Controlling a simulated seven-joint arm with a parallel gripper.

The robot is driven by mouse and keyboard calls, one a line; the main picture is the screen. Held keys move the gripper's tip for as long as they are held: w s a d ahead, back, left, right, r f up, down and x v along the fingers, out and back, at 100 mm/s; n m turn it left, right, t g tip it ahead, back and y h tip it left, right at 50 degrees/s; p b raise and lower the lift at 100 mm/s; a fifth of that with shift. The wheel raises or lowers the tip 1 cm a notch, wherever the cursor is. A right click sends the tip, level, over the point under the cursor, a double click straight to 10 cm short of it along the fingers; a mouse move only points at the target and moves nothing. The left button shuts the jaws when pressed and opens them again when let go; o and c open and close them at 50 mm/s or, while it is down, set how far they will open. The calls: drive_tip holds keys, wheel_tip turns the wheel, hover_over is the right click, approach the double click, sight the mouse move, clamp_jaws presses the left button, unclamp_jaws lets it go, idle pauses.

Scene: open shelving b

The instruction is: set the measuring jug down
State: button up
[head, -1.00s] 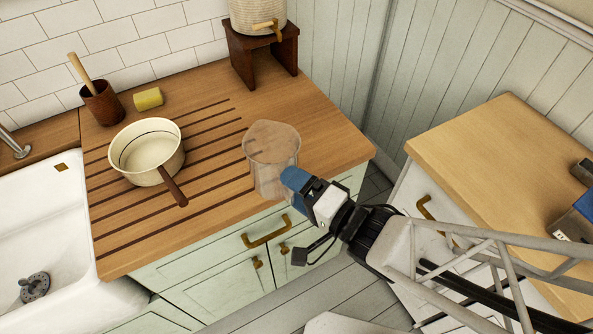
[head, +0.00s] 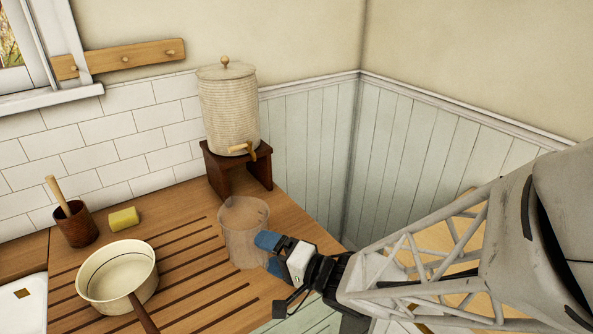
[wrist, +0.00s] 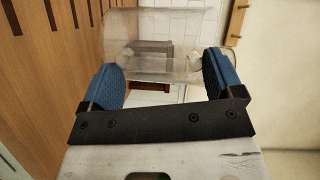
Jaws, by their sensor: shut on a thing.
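The measuring jug (head: 243,236) is clear and see-through, upright over the right end of the wooden counter (head: 195,200). My gripper (head: 268,254) reaches in from the right with blue finger pads and is shut on the jug's side. In the wrist view the jug (wrist: 160,45) lies sideways in the picture between the two pads of my gripper (wrist: 160,82). The counter shows on the left there, close to the jug's base. I cannot tell whether the base touches it.
A dark wooden stand (head: 230,163) with a ribbed drinks dispenser (head: 230,110) is right behind the jug. Grooved counter between saucepan and jug is clear.

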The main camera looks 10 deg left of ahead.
drive_tip(key=w+a+f, duration=0.1)
drive_tip(key=w+a, duration=0.1)
drive_tip(key=w, duration=0.9)
drive_tip(key=w+a, duration=0.2)
drive_tip(key=w, duration=1)
drive_tip(key=shift+f, duration=0.35)
drive_tip(key=shift+f, duration=2.55)
drive_tip(key=shift+f, duration=0.1)
drive_tip(key=o, duration=0.9)
